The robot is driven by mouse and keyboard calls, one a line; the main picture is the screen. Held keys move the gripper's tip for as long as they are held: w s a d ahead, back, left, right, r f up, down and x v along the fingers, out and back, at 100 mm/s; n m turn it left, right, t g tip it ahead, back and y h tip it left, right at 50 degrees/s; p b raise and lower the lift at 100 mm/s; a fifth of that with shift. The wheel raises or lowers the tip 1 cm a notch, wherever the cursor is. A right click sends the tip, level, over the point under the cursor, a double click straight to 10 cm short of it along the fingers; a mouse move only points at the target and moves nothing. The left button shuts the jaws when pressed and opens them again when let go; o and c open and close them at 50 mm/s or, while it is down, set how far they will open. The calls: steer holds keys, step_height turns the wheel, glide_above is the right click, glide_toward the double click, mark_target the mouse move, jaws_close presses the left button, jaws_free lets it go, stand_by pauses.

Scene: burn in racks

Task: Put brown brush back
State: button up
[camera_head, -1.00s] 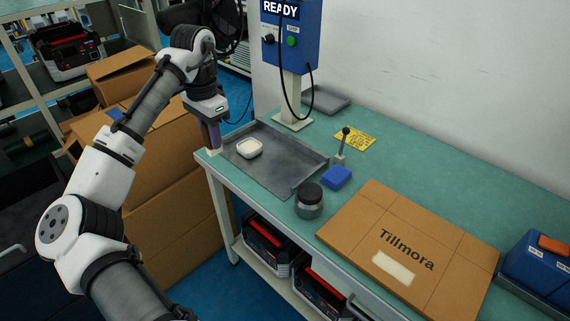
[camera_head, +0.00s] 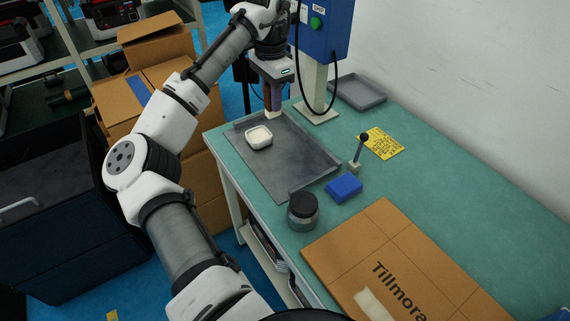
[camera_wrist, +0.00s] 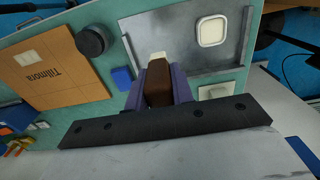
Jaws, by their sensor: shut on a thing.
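My gripper (camera_head: 273,100) is shut on the brown brush. In the wrist view the brush's brown handle (camera_wrist: 158,85) sits between the two purple fingers, with pale bristles (camera_wrist: 158,58) pointing away from the gripper. In the head view only the pale brush end (camera_head: 270,115) shows below the fingers, over or beside the far left edge of the grey metal tray (camera_head: 290,170). I cannot tell whether it touches. A white square dish (camera_head: 259,137) lies in the tray, close in front of the gripper; it also shows in the wrist view (camera_wrist: 212,31).
A blue READY-type control box on a post (camera_head: 325,30) stands just right of my gripper, with a hanging black cable. Another grey tray (camera_head: 357,91) lies behind.

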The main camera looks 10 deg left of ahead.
step_height(320, 180, down, 20)
steer(key=p, duration=0.3)
stand_by(0.3)
steer(key=o, duration=1)
step_height(320, 180, up, 12)
steer(key=b, duration=0.3)
steer(key=shift+r, duration=0.1)
